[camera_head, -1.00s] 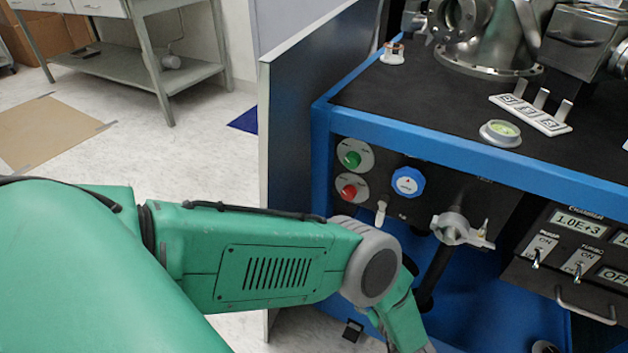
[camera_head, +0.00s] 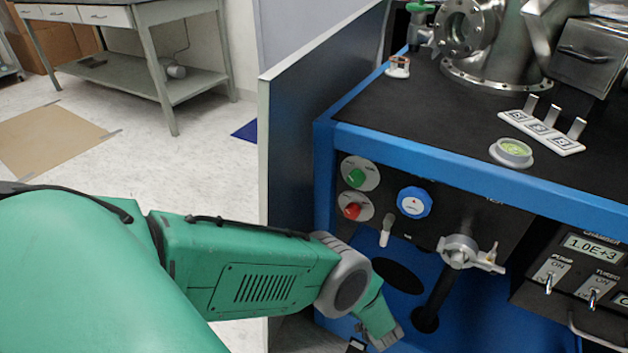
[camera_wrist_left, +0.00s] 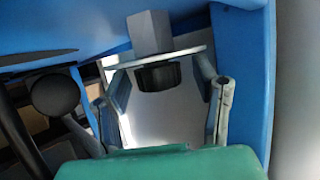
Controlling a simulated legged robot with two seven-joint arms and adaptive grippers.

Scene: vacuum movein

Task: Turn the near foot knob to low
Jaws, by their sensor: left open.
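In the left wrist view a dark round knob (camera_wrist_left: 158,76) sits under a pale flat plate and a grey square post (camera_wrist_left: 149,32), beneath the blue frame. I take it to be the near foot knob. My left gripper (camera_wrist_left: 162,82) is open, with one finger on each side of the knob. I cannot tell whether either finger touches it. In the head view my green left arm (camera_head: 265,285) reaches down to the lower front of the blue cabinet, and its wrist end is low in the picture. The fingertips and knob are not clear there. My right gripper is not in view.
The cabinet front carries a blue dial (camera_head: 414,202), a green button (camera_head: 356,177), a red button (camera_head: 352,211) and a valve handle (camera_head: 462,251). A side panel (camera_head: 295,165) stands at the left. A dark rounded object (camera_wrist_left: 56,96) is left of the gripper.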

